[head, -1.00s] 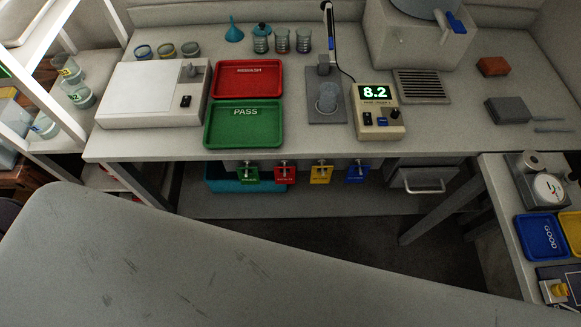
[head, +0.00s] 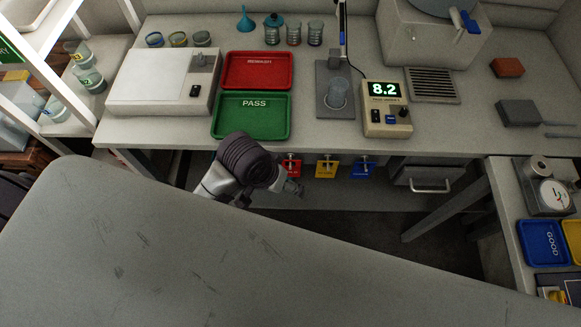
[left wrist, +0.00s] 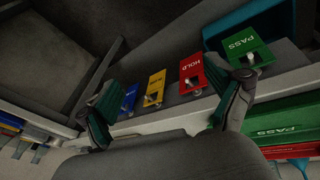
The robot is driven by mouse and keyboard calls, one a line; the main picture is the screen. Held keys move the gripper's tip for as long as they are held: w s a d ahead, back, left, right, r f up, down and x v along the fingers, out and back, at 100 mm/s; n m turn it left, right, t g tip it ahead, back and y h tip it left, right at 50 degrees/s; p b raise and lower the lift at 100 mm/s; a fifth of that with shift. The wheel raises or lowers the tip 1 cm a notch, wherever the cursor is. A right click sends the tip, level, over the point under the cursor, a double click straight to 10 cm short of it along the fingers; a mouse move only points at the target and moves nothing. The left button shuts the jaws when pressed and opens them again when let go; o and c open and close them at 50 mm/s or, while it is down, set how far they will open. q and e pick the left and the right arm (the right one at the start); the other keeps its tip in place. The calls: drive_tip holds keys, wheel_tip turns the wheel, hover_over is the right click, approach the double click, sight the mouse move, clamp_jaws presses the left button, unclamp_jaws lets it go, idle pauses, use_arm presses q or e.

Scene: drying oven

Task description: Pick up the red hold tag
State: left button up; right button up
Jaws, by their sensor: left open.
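The red hold tag (head: 291,168) hangs on a peg below the front edge of the workbench in the head view. It also shows in the left wrist view, lettered HOLD (left wrist: 192,72). My left gripper (head: 293,187) is just in front of and below the red tag in the head view. In the left wrist view its two fingers (left wrist: 160,90) are spread wide and empty. The red tag appears beyond them, closer to the right finger. My right gripper is not in view.
A yellow tag (head: 326,168) and a blue tag (head: 363,169) hang to the right. A green PASS tag (left wrist: 245,48) hangs beside the red one in the left wrist view; my arm hides it in the head view. The green tray (head: 252,134) sits above on the bench.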

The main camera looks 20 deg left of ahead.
use_arm(q)
drive_tip(key=w+d+r+n+g, duration=0.1)
drive_tip(key=w+d+r, duration=0.1)
drive_tip(key=w, duration=0.3)
drive_tip(key=r+n+g+y, duration=0.2)
drive_tip(key=n+y, duration=0.1)
hover_over(290, 160)
wheel_tip(290, 160, down, 8)
drive_tip(key=shift+r, duration=0.1)
drive_tip(key=shift+f+p, duration=0.75)
drive_tip(key=shift+f, duration=1.95)
drive_tip(key=c, duration=0.8)
